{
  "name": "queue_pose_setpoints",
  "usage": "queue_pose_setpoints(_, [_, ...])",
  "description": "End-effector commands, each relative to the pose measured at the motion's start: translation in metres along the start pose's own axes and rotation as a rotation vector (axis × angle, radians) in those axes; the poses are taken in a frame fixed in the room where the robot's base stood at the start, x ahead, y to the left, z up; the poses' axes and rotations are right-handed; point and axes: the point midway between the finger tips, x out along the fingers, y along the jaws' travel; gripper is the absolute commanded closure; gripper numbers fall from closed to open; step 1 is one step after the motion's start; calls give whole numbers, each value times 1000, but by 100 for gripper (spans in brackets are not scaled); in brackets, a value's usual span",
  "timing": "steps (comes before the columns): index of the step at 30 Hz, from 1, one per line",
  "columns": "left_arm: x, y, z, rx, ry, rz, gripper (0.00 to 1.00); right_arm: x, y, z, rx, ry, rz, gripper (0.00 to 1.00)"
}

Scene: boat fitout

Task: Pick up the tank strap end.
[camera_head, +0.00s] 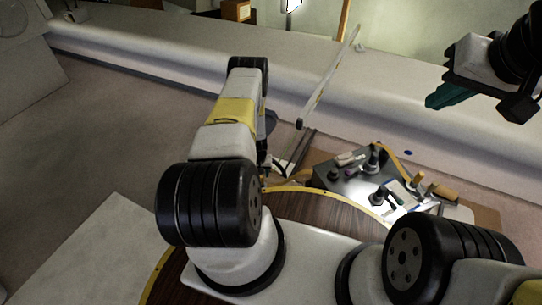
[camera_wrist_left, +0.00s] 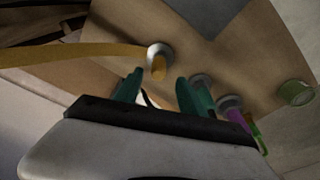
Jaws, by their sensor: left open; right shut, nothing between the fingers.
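In the left wrist view an orange-yellow strap (camera_wrist_left: 75,54) comes in from the left. It runs to a round metal piece, where its short orange end (camera_wrist_left: 158,68) hangs. My left gripper (camera_wrist_left: 157,82) is open, its two green fingers apart, with the strap end just beyond and between the fingertips. I cannot tell whether they touch. In the head view my left arm hides most of this gripper and I cannot clearly pick out the strap end. My right gripper (camera_head: 450,95) is shut and empty at the upper right, far from the strap.
Beside the left gripper's right finger stand grey-capped posts, a purple-handled item (camera_wrist_left: 238,118) and a green ring (camera_wrist_left: 296,92). In the head view a grey tray (camera_head: 335,183) holds several small tools. A long thin bar (camera_head: 328,80) rises behind. The floor at left is clear.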

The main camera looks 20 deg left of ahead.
Motion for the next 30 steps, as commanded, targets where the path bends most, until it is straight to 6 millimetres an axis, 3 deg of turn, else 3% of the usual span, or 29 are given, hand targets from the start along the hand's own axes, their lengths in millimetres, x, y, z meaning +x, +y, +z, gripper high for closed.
queue_pose_setpoints(9, [43,2,2,0,0,-1,53,0,0,0,0,0,0,100])
queue_pose_setpoints(17, [46,2,1,-1,0,0,53,0,0,0,0,0,0,100])
queue_pose_setpoints(25, [45,3,1,-1,0,0,100,0,0,0,0,0,0,100])
queue_pose_setpoints(30, [45,3,1,-1,1,0,100,0,0,0,0,0,0,100])
